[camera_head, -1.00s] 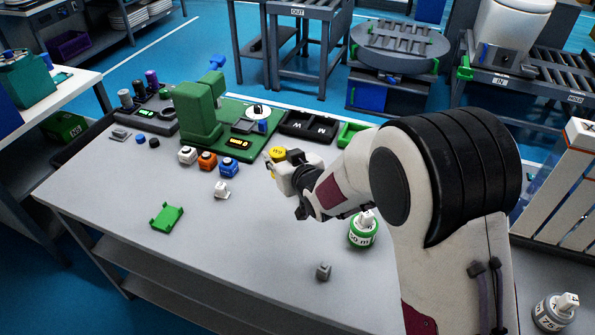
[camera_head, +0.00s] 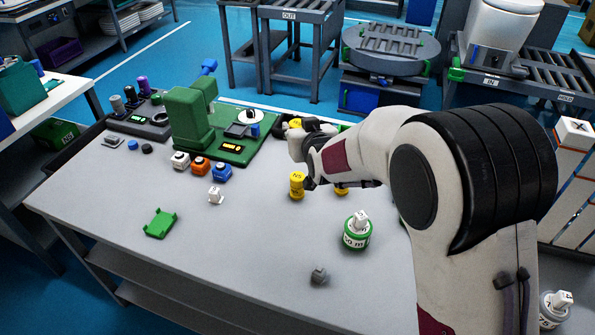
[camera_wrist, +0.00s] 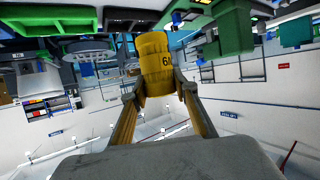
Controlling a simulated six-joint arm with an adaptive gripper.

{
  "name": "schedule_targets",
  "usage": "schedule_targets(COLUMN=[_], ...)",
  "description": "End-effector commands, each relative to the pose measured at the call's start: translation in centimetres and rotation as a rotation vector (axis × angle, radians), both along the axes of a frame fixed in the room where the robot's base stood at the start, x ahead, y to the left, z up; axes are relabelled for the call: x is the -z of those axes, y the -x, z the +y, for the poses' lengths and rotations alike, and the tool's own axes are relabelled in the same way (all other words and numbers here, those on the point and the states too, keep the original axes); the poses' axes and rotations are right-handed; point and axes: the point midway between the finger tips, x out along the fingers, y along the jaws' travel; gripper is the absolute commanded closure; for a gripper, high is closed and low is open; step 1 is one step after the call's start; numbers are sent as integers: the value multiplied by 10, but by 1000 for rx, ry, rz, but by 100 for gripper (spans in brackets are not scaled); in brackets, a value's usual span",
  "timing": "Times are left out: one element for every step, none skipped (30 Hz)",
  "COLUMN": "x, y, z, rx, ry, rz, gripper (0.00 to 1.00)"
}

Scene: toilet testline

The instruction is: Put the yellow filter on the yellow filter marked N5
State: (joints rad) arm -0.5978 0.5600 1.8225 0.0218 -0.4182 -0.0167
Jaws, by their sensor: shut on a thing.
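My gripper (camera_wrist: 160,91) is shut on a yellow filter (camera_wrist: 157,62), which sits between the two fingertips in the wrist view. Its label appears upside down there and looks like N9. In the head view the held filter (camera_head: 295,123) shows only partly, behind my gripper (camera_head: 297,132). The yellow filter marked N5 (camera_head: 297,186) stands upright on the grey table, below my gripper in the picture. The held filter is apart from it. Another yellow piece (camera_head: 342,190) stands to its right, mostly hidden by my arm.
A green fixture (camera_head: 190,125) stands at the back left, with white, orange and blue blocks (camera_head: 200,166) in front. A small white piece (camera_head: 216,196) and a green bracket (camera_head: 160,223) lie left. A green-and-white weight (camera_head: 357,232) stands right of N5. The front table is mostly clear.

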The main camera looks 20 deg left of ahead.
Motion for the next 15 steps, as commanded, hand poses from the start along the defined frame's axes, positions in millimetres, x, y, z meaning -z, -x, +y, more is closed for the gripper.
schedule_targets(x=[4, 6, 9, 12, 16, 22, 26, 30, 36, 40, 44, 49, 52, 54, 57], y=[0, 0, 0, 0, 0, 1, 1, 1, 1, 1, 1, 1, 1, 0, 0], z=[0, 0, 0, 0, 0, 0, 0, 0, 0, 0, 0, 0, 0, 0, 0], rx=[0, 0, 0, 0, 0, 0, 0, 0, 0, -1, -1, -1, -1, -1, -1], ry=[1, 2, 2, 2, 1, 2, 3, 2, 2, 2, 2, 2, 1, 1, 0], rz=[2, 2, 2, 2, 2, 3, 4, 3, 3, 4, 4, 4, 3, 2, 1], gripper=[94, 94, 94, 94, 94, 94, 94, 94, 94, 94, 94, 94, 94, 94, 94])
